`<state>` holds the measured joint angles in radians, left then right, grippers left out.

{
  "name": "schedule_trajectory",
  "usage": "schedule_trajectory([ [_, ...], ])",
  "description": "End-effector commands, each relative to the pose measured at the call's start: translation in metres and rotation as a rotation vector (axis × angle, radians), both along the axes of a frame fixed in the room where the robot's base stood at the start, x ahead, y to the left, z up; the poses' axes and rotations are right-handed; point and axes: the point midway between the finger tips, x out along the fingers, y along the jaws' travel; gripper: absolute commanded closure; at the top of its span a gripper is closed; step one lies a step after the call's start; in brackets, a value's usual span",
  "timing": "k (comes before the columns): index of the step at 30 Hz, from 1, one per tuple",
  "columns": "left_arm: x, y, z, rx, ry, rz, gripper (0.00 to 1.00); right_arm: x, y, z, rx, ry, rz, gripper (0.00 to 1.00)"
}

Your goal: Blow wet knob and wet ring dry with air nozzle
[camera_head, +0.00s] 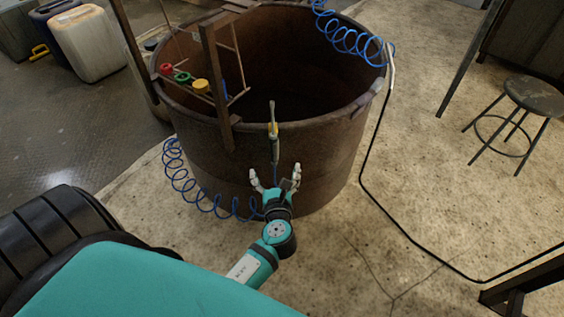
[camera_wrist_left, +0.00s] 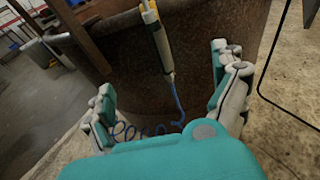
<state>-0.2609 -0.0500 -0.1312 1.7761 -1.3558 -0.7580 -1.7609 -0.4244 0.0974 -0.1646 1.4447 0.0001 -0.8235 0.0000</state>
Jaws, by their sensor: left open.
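The air nozzle (camera_head: 273,132), a slim grey and yellow tool, hangs upright at the front rim of a rusty vat, with a blue hose at its lower end. It also shows in the left wrist view (camera_wrist_left: 158,42). My left gripper (camera_head: 275,176) is open and empty just below the nozzle, its fingers spread to either side and apart from it. On a rail at the vat's left are a red ring (camera_head: 165,69), a green ring (camera_head: 182,77), a yellow knob-like piece (camera_head: 201,86) and a partly hidden blue piece (camera_head: 224,88). I cannot tell which are wet.
The vat (camera_head: 325,150) stands close in front of my gripper. A blue coiled hose (camera_head: 180,182) loops at its left front. A wooden post (camera_head: 215,85) stands before the rail. A stool (camera_head: 530,100) is at the right, with open floor between.

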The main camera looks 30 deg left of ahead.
Motion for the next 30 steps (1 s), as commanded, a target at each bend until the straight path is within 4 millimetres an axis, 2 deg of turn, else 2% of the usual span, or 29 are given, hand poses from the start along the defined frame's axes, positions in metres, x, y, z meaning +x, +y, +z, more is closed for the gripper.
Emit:
schedule_trajectory([
  [9,0.029,0.02,-0.011,-0.001,-0.002,-0.001,0.04,0.024,0.003,0.038,0.003,-0.029,-0.005,0.33],
  [17,0.05,0.035,-0.017,-0.003,-0.002,-0.002,0.04,0.037,0.004,0.074,0.005,-0.048,-0.009,0.33],
  [24,0.076,0.054,-0.024,-0.003,-0.001,-0.001,0.04,0.038,0.005,0.079,0.004,-0.049,-0.009,0.33],
  [30,0.088,0.062,-0.027,-0.004,0.0,-0.002,0.04,0.039,0.005,0.085,0.005,-0.052,-0.01,0.33],
])
